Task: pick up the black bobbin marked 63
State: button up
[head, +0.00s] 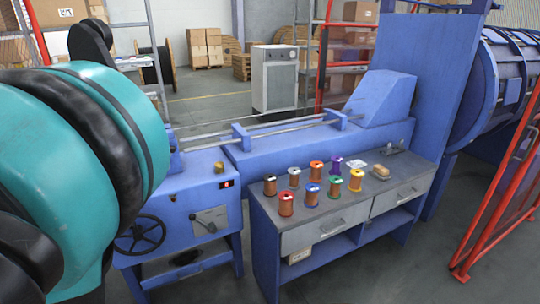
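A small bobbin with black flanges and copper-coloured winding (270,186) stands upright on the grey top of the blue workbench (410,170). It is at the left end of a group of several bobbins. No number can be read on it at this size. A red-flanged bobbin (286,204) stands just in front of it to the right, and a grey one (294,177) stands behind it to the right. My teal and black arm fills the left of the head view. My gripper does not show.
Blue (312,194), green (335,187), orange (317,169), purple (336,166) and yellow (355,180) bobbins share the bench. A brown block (381,171) lies to their right. A blue machine stands behind and left, with a handwheel (140,234). A red barrier (505,195) stands at right.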

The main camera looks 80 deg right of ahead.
aim_at(269, 180)
jog(key=k+z, duration=0.25)
jog(key=k+l+z, duration=0.25)
jog(key=k+j+z, duration=0.1)
jog(key=z, duration=1.95)
jog(key=i+l+z, duration=0.2)
jog(key=i+z, duration=0.2)
jog(key=i+l+z, duration=0.1)
jog(key=i+z, duration=0.35)
jog(key=k, duration=0.1)
